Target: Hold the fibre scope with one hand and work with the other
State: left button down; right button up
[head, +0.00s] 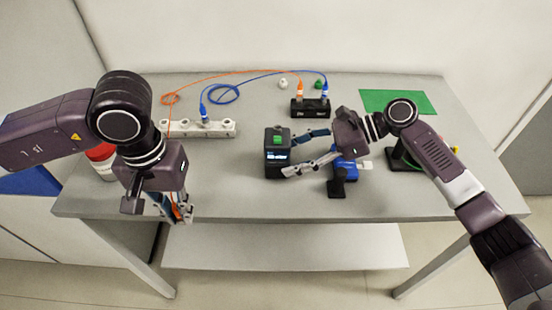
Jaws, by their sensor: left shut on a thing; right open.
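My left gripper (174,207) is at the front left of the bench, shut on a small orange fibre plug (177,212), mostly hidden by the fingers. The orange cable (228,73) runs from a black two-port block (310,108) towards this gripper. My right gripper (300,152) is open, its fingers pointing left at a black box with a lit screen and green top (277,155). The fingertips are close to its right side; I cannot tell whether they touch. A blue and black device (340,184) is partly hidden below the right gripper; which thing is the scope is unclear.
A white socket strip (222,130) holds a blue plug, whose blue cable (224,94) reaches the black block. A red-lidded jar (101,155) is at left. A green mat (398,101) and a black stand (402,158) are at right. The front centre of the bench is clear.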

aim_at(282, 159)
pick_arm(q)
jog(key=shift+r+p, duration=0.45)
jog(key=shift+r, duration=0.5)
pick_arm(e)
jog(key=shift+r+x, duration=0.25)
jog(key=shift+x, duration=0.95)
jog(key=shift+a+f, duration=0.25)
jog(key=shift+a, duration=0.15)
jog(key=c, duration=0.6)
jog(key=shift+o, duration=0.2)
